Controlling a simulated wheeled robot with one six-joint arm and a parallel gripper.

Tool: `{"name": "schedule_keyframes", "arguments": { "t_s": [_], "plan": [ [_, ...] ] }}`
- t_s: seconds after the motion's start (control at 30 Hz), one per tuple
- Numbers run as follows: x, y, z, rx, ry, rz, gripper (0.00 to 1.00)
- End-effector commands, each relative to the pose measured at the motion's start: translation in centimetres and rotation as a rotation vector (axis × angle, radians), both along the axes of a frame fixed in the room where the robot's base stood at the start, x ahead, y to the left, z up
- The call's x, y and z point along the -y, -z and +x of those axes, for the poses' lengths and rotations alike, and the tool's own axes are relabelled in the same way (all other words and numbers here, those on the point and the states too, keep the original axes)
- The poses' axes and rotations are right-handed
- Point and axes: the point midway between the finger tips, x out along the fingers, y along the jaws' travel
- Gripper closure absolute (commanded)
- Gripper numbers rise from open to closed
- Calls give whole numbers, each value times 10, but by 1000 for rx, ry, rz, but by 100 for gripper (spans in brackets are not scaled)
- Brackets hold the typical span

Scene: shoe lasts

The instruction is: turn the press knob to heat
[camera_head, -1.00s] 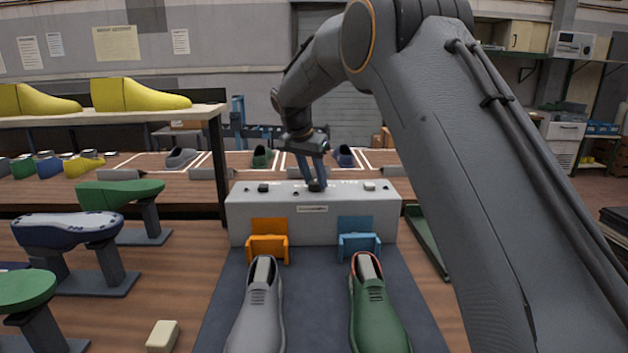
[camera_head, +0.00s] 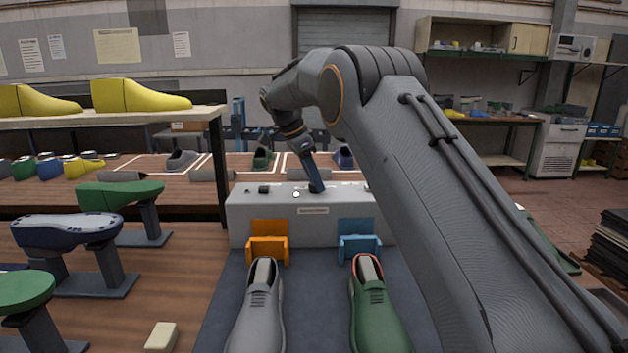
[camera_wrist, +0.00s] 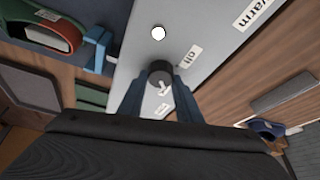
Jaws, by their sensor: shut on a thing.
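The press knob (camera_wrist: 160,74) is a dark round knob on top of the pale grey press box (camera_head: 290,213). In the wrist view my gripper (camera_wrist: 160,92) has its blue fingers on both sides of the knob and is shut on it. In the head view my gripper (camera_head: 316,187) points down onto the box top. In the wrist view a label reading "off" (camera_wrist: 190,55) lies beside the knob, and one reading "warm" (camera_wrist: 253,14) lies further off. Another label by the fingers is too small to read. A round white lamp (camera_wrist: 158,33) shows near the knob.
An orange holder (camera_head: 268,246) and a blue holder (camera_head: 358,244) stand before the box. A grey shoe (camera_head: 258,310) and a green shoe (camera_head: 376,315) lie on the dark mat. Shoe lasts on stands (camera_head: 70,232) are at left. A shelf (camera_head: 150,118) holds yellow lasts.

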Motion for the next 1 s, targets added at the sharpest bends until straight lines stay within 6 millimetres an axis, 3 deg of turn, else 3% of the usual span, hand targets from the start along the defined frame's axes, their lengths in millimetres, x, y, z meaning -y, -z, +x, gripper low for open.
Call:
{"name": "schedule_keyframes", "arguments": {
  "t_s": [0.4, 0.43, 0.53, 0.83, 1.0],
  "plan": [
    [0, -2, 1, 3, 7, 1, 91],
    [0, -2, 1, 3, 7, 1, 67],
    [0, -1, 1, 3, 7, 1, 50],
    [-1, -1, 0, 1, 6, 0, 50],
    [-7, -14, -1, 3, 6, 1, 50]
  ]
}}
